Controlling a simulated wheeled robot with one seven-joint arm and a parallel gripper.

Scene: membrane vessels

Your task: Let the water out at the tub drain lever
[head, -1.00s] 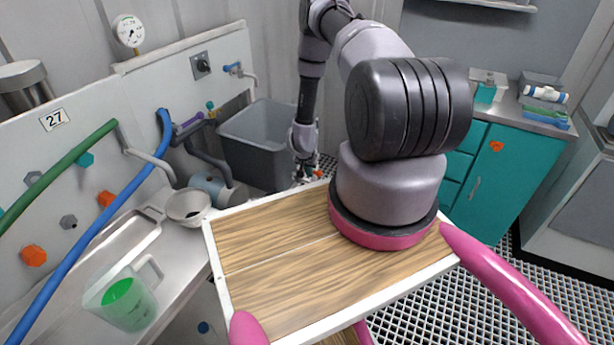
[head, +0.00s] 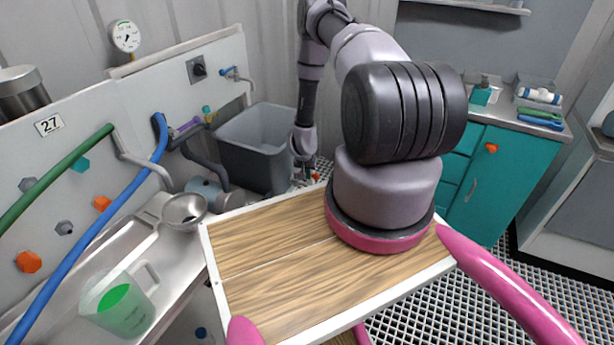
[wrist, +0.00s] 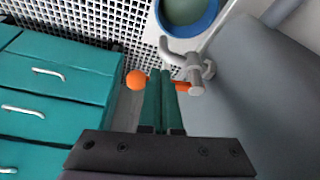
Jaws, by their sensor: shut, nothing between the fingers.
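In the head view my gripper (head: 304,173) is small beside the tub.
A blue-rimmed bucket (wrist: 212,14) with greenish contents is under the outlet. Teal drawers (wrist: 50,85) stand close on the left in the wrist view. The floor is a metal grating (wrist: 100,22). A sink counter (head: 170,270) with a measuring jug (head: 122,305) is at left.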

